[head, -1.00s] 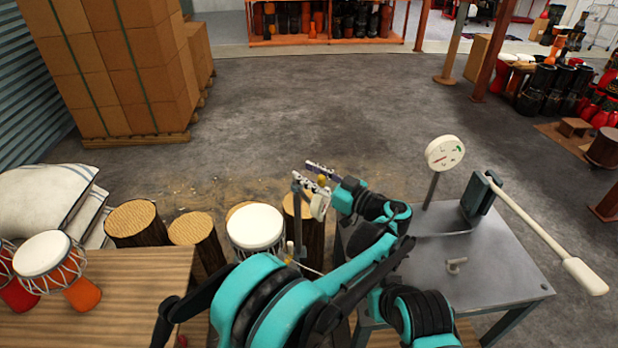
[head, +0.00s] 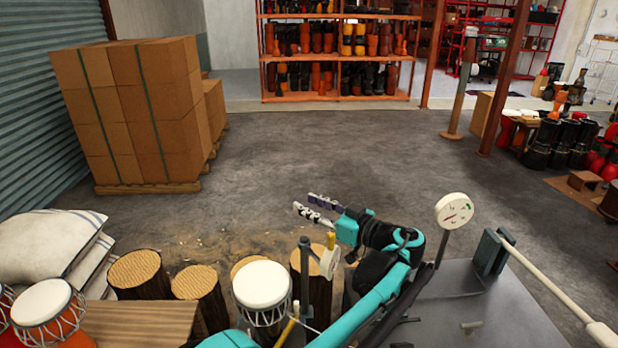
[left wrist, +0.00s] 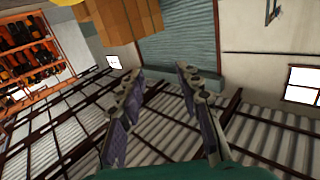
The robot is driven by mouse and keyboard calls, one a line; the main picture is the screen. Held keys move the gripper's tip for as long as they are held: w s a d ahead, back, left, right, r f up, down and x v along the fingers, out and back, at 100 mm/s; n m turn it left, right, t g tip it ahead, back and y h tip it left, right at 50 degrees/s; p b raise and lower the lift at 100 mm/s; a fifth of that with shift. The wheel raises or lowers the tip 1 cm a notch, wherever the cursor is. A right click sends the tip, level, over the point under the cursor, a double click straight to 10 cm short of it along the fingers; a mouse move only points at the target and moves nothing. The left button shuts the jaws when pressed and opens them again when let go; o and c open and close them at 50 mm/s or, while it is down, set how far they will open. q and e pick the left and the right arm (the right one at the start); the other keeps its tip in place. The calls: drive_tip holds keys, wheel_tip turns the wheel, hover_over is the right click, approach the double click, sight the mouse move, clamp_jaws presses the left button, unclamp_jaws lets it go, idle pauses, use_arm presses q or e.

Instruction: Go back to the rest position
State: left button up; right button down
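My left gripper (head: 308,207) is raised in the middle of the head view, pointing to the left, with its teal and black arm below and to the right. Its two fingers are apart with nothing between them. The left wrist view also shows the two fingers (left wrist: 155,95) spread and empty, with walls and roof behind. My right gripper is in neither view now.
A grey metal table (head: 490,300) with a dial gauge (head: 454,211) and a long lever (head: 545,285) is right. Log stumps (head: 138,272) stand left.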

use_arm(q)
drive_tip(key=s+a+f+m+g+h, duration=0.25)
drive_tip(key=s+a+f, duration=0.2)
drive_tip(key=a, duration=0.55)
drive_tip(key=s+a+f+m+g+h, duration=0.25)
drive_tip(key=s+a, duration=0.25)
drive_tip(key=a, duration=0.5)
drive_tip(key=s+a+f+m+h, duration=0.1)
drive_tip(key=s+f+m+h, duration=0.1)
drive_tip(key=s+f, duration=0.4)
drive_tip(key=s+a+f+m+h, duration=0.1)
drive_tip(key=s+f+h, duration=0.4)
drive_tip(key=s, duration=0.8)
drive_tip(key=shift+a+f+m+h, duration=0.3)
drive_tip(key=shift+f+m, duration=0.1)
drive_tip(key=shift+f, duration=0.3)
